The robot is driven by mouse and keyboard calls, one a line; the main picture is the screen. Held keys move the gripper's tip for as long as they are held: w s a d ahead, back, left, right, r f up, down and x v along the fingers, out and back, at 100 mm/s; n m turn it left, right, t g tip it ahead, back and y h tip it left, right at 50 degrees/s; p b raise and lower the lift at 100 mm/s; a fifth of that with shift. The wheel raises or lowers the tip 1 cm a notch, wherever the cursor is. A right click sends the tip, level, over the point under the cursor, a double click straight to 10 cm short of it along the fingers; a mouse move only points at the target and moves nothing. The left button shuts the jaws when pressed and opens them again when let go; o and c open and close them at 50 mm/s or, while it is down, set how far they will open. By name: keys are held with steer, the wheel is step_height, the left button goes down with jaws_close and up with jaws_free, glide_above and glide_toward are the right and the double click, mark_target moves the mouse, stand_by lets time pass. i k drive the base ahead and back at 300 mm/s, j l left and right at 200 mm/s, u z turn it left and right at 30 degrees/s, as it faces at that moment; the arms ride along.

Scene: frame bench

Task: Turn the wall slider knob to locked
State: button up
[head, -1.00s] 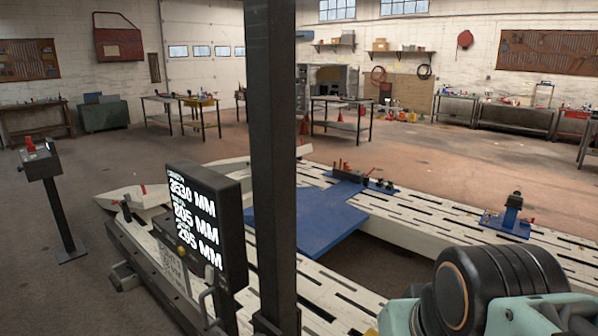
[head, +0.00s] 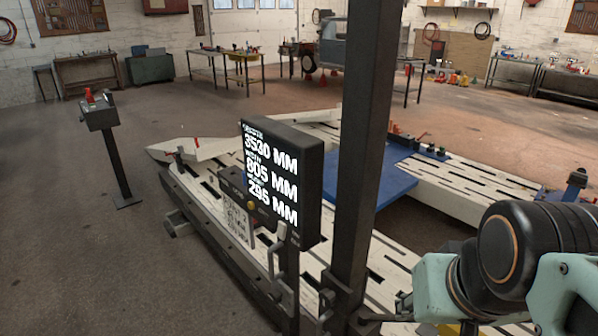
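I cannot make out a wall slider knob for certain in the head view. A small yellowish knob (head: 250,205) shows beside the lower left part of a black display (head: 300,190), near a grey box. I cannot tell whether it is the slider knob or how it is set. The display reads 3530 MM, 805 MM and 295 MM. My arm fills the lower right corner, and my gripper's fingers are not in view.
A dark upright post (head: 362,150) stands just right of the display. A slotted white frame bench (head: 470,187) with a blue plate (head: 375,180) lies behind it. A pedestal with a control box (head: 100,115) stands at left. The floor (head: 60,240) at left is clear.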

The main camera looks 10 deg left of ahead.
mark_target(327, 298)
steer(key=i+j, duration=0.1)
steer(key=j, duration=0.6)
steer(key=j+u, duration=0.1)
steer(key=j, duration=0.6)
steer(key=i, duration=0.05)
